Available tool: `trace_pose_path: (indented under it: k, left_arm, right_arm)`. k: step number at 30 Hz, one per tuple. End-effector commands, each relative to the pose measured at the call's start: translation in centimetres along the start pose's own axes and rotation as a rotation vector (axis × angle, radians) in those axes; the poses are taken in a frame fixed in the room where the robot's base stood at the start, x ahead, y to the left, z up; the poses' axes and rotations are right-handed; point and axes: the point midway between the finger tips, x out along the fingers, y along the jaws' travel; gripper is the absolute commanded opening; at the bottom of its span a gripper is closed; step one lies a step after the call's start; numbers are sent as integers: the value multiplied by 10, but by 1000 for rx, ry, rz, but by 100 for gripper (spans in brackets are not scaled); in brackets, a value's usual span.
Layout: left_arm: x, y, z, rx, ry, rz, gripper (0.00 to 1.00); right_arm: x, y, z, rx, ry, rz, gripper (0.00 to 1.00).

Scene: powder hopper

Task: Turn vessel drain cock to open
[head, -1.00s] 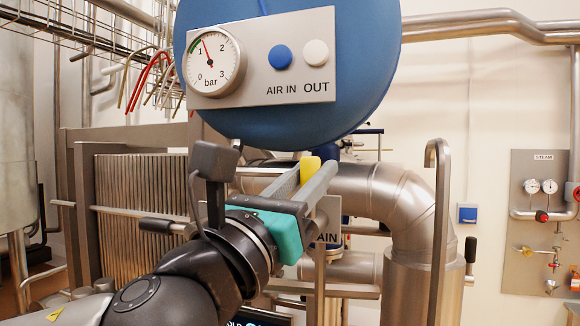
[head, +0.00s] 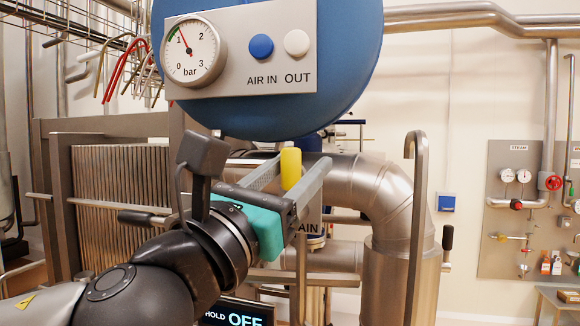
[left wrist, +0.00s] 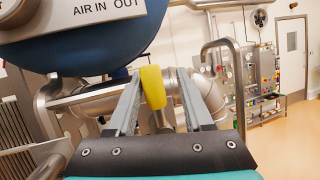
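The yellow drain cock handle (head: 291,168) stands upright just below the blue vessel (head: 270,115). In the left wrist view the yellow handle (left wrist: 153,86) lies between the fingers, close to or touching the left one, with a clear gap to the right one. The valve body below is mostly hidden. My right gripper is not in view.
A bent steel pipe (head: 385,195) and an upright hooked bar (head: 417,230) stand to the right. A finned plate unit (head: 120,200) stands behind my arm.

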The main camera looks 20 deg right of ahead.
Motion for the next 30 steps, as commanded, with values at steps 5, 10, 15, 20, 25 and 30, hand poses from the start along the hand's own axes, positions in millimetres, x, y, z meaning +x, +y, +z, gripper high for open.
trace_pose_path:
  k: [5,10,15,20,25,30]
  left_arm:
    - [0,-1,0,-2,-1,-3,59]
    - [0,0,1,-2,-2,1,59]
    - [-1,1,1,-2,-2,4,59]
    - [-15,2,0,-2,-3,5,59]
    - [-44,2,-2,-1,-3,5,59]
    - [-78,2,-2,0,-3,5,59]
  right_arm:
    - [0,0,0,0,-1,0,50]
    - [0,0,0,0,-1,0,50]
    - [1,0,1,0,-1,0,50]
    - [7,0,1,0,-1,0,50]
    - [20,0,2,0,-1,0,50]
    - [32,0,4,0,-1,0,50]
